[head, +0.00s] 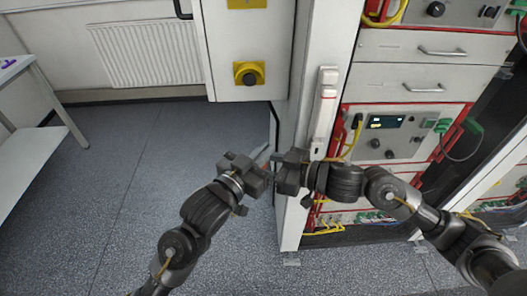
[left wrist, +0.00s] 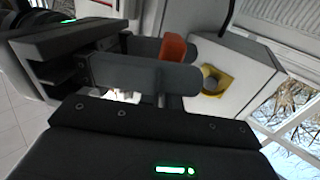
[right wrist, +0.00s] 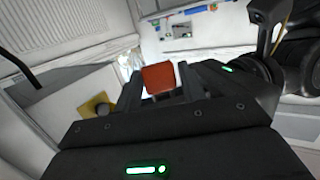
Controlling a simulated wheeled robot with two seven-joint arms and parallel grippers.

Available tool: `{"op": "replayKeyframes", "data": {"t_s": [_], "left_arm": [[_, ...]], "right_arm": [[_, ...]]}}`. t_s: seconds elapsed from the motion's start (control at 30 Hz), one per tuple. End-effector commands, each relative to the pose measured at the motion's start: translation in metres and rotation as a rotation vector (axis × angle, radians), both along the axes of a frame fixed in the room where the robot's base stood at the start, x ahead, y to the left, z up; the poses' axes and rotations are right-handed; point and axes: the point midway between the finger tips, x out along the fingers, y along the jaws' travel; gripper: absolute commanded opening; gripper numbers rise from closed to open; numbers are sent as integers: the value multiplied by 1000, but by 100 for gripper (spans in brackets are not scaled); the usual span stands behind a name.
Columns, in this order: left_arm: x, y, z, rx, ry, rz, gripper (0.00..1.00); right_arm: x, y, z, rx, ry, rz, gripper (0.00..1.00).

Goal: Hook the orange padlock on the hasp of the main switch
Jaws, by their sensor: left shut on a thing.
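The orange padlock shows as an orange-red block in the left wrist view (left wrist: 173,48) and the right wrist view (right wrist: 158,78). In the head view it is mostly hidden between the grippers. My left gripper (head: 262,174) is shut on it. My right gripper (head: 282,172) faces the left one, close to it, with its fingers apart on either side of the padlock. The main switch (head: 248,73), a black knob on a yellow plate, is on the pale cabinet, above and left of the grippers. It also shows in the left wrist view (left wrist: 212,80). I cannot make out the hasp.
The pale switch cabinet (head: 224,60) hangs at the back, with a second yellow part (head: 246,3) above. A red-framed equipment rack (head: 400,125) with drawers and cables stands right, beside my right arm. A white table (head: 28,150) is far left. The grey floor between is clear.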

Motion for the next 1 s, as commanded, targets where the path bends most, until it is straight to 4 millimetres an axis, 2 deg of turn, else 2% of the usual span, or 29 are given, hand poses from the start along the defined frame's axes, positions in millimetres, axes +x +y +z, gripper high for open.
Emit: {"op": "replayKeyframes", "data": {"t_s": [0.03, 0.1, 0.47, 1.0], "left_arm": [[0, 0, 0, -1, -1, 0, 0], [0, 0, 0, -1, -1, 1, 0], [0, 0, 0, -1, 0, 1, 0], [0, 1, 0, -1, 0, 2, 0]], "right_arm": [[0, 0, 0, 0, 0, 0, 48], [0, 0, 0, 0, 0, 0, 56], [-2, -6, 0, -1, 0, -1, 56], [-46, -92, 14, -2, 2, -2, 56]]}}
